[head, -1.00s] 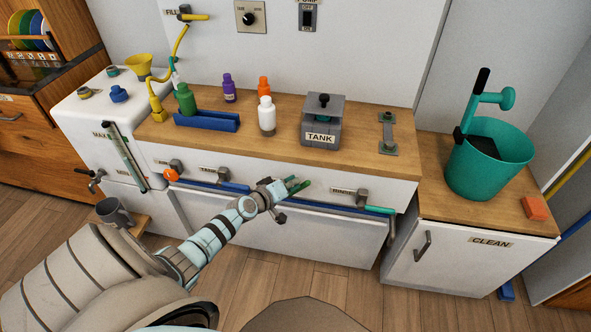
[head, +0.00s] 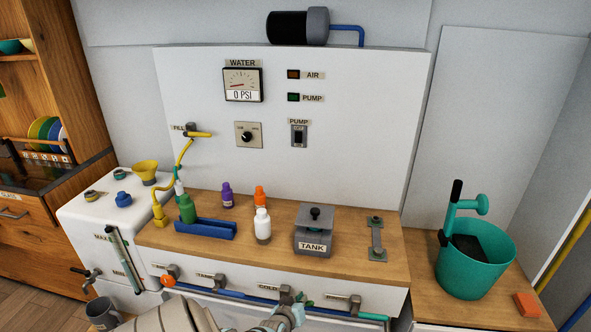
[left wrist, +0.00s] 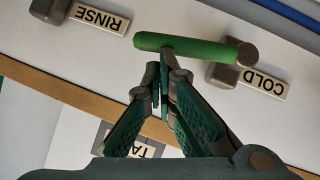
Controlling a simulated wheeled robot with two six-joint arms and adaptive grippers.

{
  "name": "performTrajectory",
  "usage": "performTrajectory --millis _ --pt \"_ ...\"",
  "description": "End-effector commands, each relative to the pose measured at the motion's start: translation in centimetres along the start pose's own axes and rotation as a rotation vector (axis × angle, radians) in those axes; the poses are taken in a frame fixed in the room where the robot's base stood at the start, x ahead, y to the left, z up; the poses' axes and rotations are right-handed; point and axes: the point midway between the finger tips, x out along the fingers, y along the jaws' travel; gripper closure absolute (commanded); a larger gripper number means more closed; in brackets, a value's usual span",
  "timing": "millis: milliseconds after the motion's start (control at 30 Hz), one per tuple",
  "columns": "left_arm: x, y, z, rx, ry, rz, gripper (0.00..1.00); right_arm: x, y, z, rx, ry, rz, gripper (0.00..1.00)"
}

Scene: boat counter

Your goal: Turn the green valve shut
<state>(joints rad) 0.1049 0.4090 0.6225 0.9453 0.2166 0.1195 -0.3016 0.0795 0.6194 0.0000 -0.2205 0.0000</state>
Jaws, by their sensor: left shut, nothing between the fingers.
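The green valve handle (left wrist: 185,45) is a bar on a grey pivot (left wrist: 240,55) beside the COLD label (left wrist: 262,84) in the left wrist view. The bar reaches from the pivot toward the RINSE label, roughly along the counter front. In the head view a small part of the green handle (head: 302,298) shows beside its grey mount. My left gripper (left wrist: 165,72) is shut and empty, its fingertips close to the handle's side near its free end. I cannot tell whether they touch it. In the head view my left gripper (head: 291,309) is partly cut off by the bottom edge.
The RINSE valve (head: 354,302) and the orange handle (head: 168,281) sit along the same counter front. The gauge (head: 243,84) reads 0 PSI.

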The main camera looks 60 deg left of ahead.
Motion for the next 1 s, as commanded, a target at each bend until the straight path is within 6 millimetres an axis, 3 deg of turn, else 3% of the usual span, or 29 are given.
performTrajectory --millis 300,1000 --pt "0.83 0.66 1.1 0.0 -0.001 0.006 1.0 0.92 -0.08 -0.09 0.0 0.003 0.0 1.0" --pt "0.72 0.87 1.0 0.001 -0.002 0.006 1.0 0.64 -0.06 -0.14 0.0 0.003 0.0 1.0"
